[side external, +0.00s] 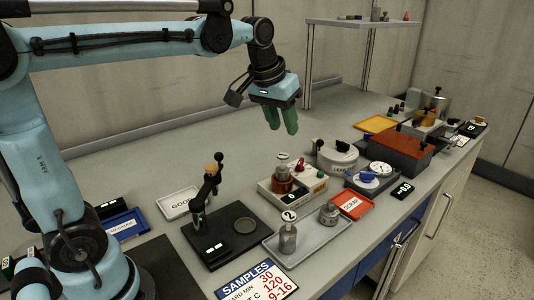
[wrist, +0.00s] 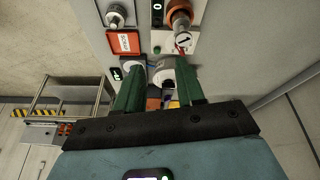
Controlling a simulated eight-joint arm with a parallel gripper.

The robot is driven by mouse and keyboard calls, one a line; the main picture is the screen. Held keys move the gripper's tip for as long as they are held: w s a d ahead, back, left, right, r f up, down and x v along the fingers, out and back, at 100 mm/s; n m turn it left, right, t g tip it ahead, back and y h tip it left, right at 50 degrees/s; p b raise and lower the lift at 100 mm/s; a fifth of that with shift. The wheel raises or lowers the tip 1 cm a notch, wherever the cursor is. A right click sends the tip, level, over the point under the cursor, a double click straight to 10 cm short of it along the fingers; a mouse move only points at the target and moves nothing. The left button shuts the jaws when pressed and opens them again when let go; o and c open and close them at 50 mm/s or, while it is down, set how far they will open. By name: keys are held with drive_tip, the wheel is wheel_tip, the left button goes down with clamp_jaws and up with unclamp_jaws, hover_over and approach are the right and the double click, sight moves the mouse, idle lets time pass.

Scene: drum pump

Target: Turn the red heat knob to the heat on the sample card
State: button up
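A pale hotplate-like unit (side external: 292,190) on the bench carries a copper-coloured vessel (side external: 282,183) and a red knob (side external: 300,164); a dark display on its front reads 0. In the wrist view the copper vessel (wrist: 180,14) is at the top right, with some red beside the tag marked 1; the knob's pointer setting is too small to read. The sample card (side external: 257,281) lies at the front edge, showing 30, 120 and 9-16 in red. My gripper (side external: 284,130) hangs above the bench, behind the unit, apart from everything. Its green fingers (wrist: 158,98) are spread and empty.
A red SCRAP tray (side external: 352,204), a grey tray (side external: 305,240) with metal weights-like pieces, a black stand (side external: 235,232) and a white GOOD tray (side external: 181,203) surround the unit. A white machine (side external: 337,155) and a red-brown box (side external: 400,152) stand right.

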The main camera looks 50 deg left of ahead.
drive_tip(key=w+a+n+g, duration=0.2)
drive_tip(key=w+a, duration=0.1)
drive_tip(key=w, duration=0.5)
drive_tip(key=n+g, duration=0.1)
drive_tip(key=g, duration=0.1)
hover_over(300, 161)
wheel_tip(300, 161, down, 5)
wheel_tip(300, 161, down, 12)
drive_tip(key=shift+d, duration=0.1)
clamp_jaws()
